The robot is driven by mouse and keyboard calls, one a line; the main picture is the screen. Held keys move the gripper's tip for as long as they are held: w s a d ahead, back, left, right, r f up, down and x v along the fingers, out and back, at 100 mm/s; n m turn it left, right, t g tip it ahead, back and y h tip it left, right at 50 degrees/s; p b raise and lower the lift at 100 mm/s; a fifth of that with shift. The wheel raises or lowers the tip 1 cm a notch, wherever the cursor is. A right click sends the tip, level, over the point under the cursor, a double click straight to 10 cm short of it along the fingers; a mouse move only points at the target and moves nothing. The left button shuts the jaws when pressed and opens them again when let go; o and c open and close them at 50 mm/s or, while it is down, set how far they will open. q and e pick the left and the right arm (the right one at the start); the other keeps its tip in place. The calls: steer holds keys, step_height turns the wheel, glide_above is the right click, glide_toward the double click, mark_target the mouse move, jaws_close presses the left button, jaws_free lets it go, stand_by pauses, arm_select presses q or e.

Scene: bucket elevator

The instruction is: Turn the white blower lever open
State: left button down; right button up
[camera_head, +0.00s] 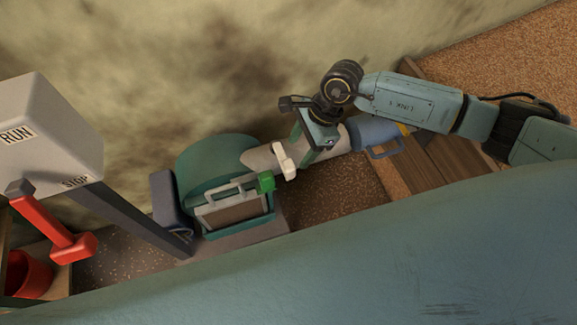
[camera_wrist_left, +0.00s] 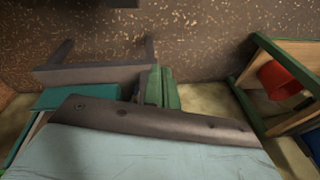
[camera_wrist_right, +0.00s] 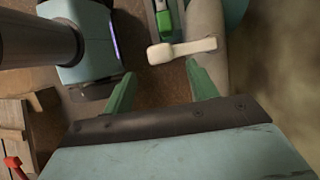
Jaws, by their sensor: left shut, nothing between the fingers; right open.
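The white blower lever (camera_head: 284,161) sits on the pale nozzle of the green blower (camera_head: 215,155) in the head view. In the right wrist view the lever (camera_wrist_right: 182,50) lies crosswise just beyond my fingertips. My right gripper (camera_wrist_right: 160,70) is open, with its two green fingers apart and nothing between them. In the head view my right gripper (camera_head: 316,155) is just right of the lever, over the nozzle. My left gripper (camera_wrist_left: 160,75) shows in the left wrist view with its green fingers together and empty; it does not show in the head view.
A grey box (camera_head: 48,135) marked RUN and STOP, with a red lever (camera_head: 55,228), stands at the left. A red bucket (camera_head: 30,272) is below it. A green clip (camera_head: 265,182) and grey handle are on the blower's front. A wooden-edged bed of grains is at the right.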

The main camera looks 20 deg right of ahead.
mark_target(290, 164)
steer(key=b+x, duration=0.1)
steer(key=x, duration=0.5)
steer(key=shift+a+f, duration=0.2)
steer(key=shift+f, duration=0.1)
steer(key=shift+b+x, duration=0.45)
steer(key=shift+x, duration=0.4)
arm_select(q)
step_height(290, 164, up, 5)
steer(key=w+d, duration=0.2)
steer(key=shift+w+d, duration=0.2)
steer(key=shift+w, duration=0.15)
steer(key=shift+f, duration=0.1)
arm_select(e)
jaws_close()
steer(key=shift+d, duration=0.15)
